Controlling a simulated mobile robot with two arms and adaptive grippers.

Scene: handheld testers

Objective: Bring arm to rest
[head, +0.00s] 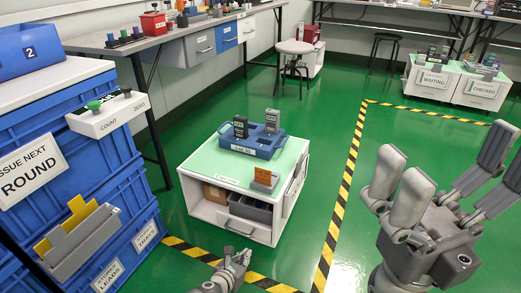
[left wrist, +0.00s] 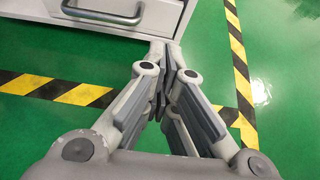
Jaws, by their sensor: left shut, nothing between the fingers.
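My left gripper (head: 236,254) is low at the bottom middle of the head view, in front of the white cabinet. In the left wrist view its fingers (left wrist: 168,60) meet at the tips, shut and empty, over the green floor near the cabinet's drawer handle. My right gripper (head: 448,172) is large at the right of the head view, its fingers spread wide and nothing between them.
The white cabinet (head: 188,196) bears a blue tray (head: 228,141) with handheld testers. Blue crates (head: 105,190) stand at the left, with a grey holder (head: 85,245). Striped tape (head: 337,215) marks the floor. A stool (head: 293,47) stands farther back.

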